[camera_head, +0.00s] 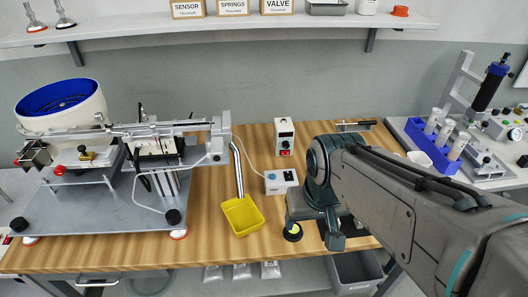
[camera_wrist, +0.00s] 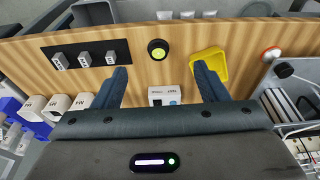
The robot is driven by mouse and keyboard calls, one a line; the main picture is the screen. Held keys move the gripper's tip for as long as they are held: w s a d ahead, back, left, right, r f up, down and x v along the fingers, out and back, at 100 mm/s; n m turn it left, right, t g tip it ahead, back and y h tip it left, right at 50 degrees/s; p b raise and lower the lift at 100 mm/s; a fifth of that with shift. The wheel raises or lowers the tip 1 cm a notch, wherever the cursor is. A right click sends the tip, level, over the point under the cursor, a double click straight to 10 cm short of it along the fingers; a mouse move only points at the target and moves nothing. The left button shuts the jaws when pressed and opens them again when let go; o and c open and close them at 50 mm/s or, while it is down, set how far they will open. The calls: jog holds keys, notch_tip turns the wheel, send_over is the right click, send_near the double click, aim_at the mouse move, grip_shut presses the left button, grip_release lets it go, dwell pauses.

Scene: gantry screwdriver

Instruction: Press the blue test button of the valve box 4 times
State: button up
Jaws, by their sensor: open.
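The valve box is most likely the small white box (camera_head: 281,182) on the wooden table, left of my gripper, with a cable running to it. In the wrist view, a white box (camera_wrist: 157,95) shows between my fingers, partly cut off by the gripper body. A small bluish patch is on it, too small to make out as the test button. My gripper (camera_head: 314,230) is open and empty, pointing down above the table; in the wrist view its fingers (camera_wrist: 160,78) are spread wide. I see no contact with the box.
A yellow tray (camera_head: 242,214) lies left of the box. A black round thing with a yellow-green top (camera_head: 293,232) stands near my gripper. A white unit with a red switch (camera_head: 284,136) stands behind. A bowl feeder (camera_head: 62,101) fills the left; a blue rack (camera_head: 432,148) is at right.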

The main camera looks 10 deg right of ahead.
grip_shut()
dwell(1.4)
